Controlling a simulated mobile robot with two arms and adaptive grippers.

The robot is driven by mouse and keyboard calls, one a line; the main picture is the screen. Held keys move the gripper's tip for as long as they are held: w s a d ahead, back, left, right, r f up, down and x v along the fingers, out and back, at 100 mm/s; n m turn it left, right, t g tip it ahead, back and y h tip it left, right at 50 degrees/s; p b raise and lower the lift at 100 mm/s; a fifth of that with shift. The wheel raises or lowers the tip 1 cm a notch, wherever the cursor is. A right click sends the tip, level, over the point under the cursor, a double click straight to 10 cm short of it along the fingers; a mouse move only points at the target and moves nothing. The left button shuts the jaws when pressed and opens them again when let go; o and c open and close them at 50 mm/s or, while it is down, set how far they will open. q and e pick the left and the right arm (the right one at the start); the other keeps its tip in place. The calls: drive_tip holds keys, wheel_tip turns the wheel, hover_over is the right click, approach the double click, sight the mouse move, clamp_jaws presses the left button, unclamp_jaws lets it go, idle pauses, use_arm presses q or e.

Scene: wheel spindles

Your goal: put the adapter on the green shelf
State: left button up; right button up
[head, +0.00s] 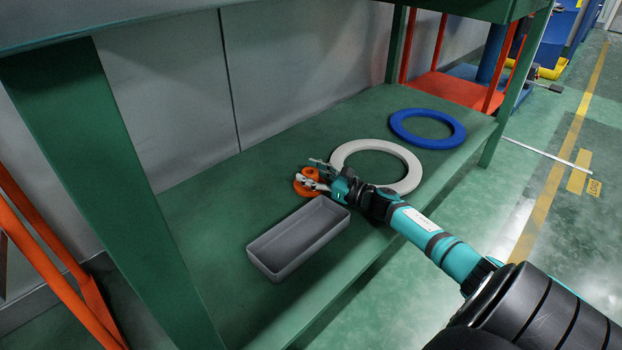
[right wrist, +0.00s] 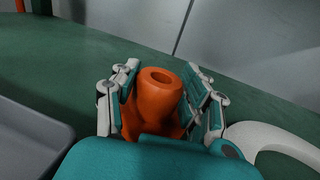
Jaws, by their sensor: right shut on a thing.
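The adapter is an orange piece with a round hole in its top (head: 301,188); in the right wrist view the orange adapter (right wrist: 158,95) stands upright between the fingers. My right gripper (head: 316,177) reaches in from the right and is shut on it, with a finger on each side (right wrist: 163,100). The adapter is at the green shelf (head: 215,215), between the grey bin and the white ring; I cannot tell whether its base touches the surface. Its lower part is hidden by the gripper. My left gripper is not in view.
A grey open bin (head: 262,265) stands just in front of the adapter, empty. A white ring (head: 408,180) lies close to the right gripper, and a blue ring (head: 455,139) lies farther right. Green posts (head: 110,190) bound the shelf. The shelf's back left is clear.

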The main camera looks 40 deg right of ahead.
drive_tip(key=o, duration=0.8)
drive_tip(key=shift+f, duration=0.1)
drive_tip(key=shift+o, duration=0.8)
drive_tip(key=shift+r, duration=0.25)
drive_tip(key=p+v, duration=0.5)
drive_tip(key=v, duration=0.5)
drive_tip(key=shift+s+d, duration=0.1)
drive_tip(key=shift+s, duration=0.25)
drive_tip(key=shift+s+d+p, duration=0.2)
drive_tip(key=shift+s+p, duration=0.1)
drive_tip(key=shift+s, duration=0.35)
